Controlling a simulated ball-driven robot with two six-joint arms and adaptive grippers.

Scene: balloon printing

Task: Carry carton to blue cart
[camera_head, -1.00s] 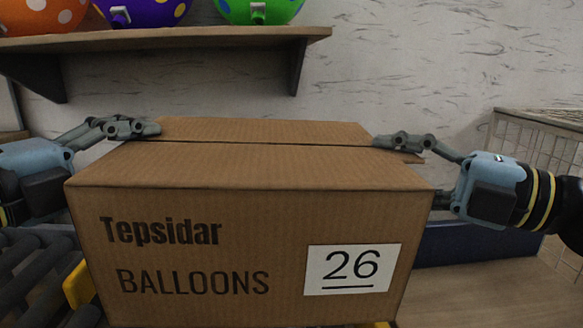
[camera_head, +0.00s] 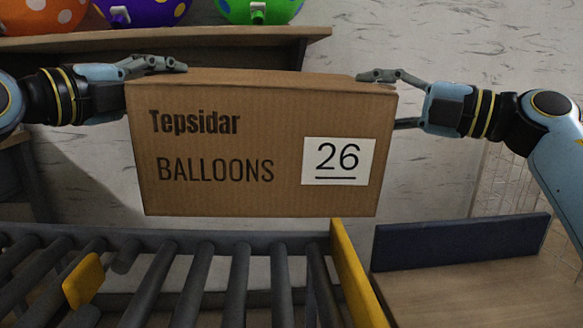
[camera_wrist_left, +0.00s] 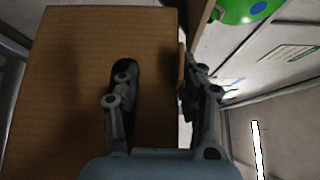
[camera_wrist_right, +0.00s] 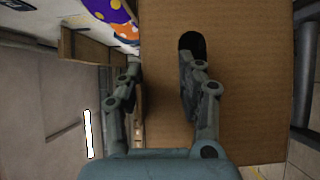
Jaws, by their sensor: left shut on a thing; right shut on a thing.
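The brown carton (camera_head: 262,150), marked "Tepsidar BALLOONS" with a white "26" label, hangs level in the air above and behind the roller conveyor. My left gripper (camera_head: 168,66) is shut on its left upper edge; in the left wrist view one finger goes into the dark handle slot of the carton (camera_wrist_left: 65,90). My right gripper (camera_head: 378,80) is shut on its right upper edge; in the right wrist view a finger goes into the slot of the carton (camera_wrist_right: 255,75).
The roller conveyor (camera_head: 195,280) with a yellow end stop (camera_head: 352,275) lies below. A dark blue panel (camera_head: 460,241) stands at the right beside a wooden surface (camera_head: 490,295).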

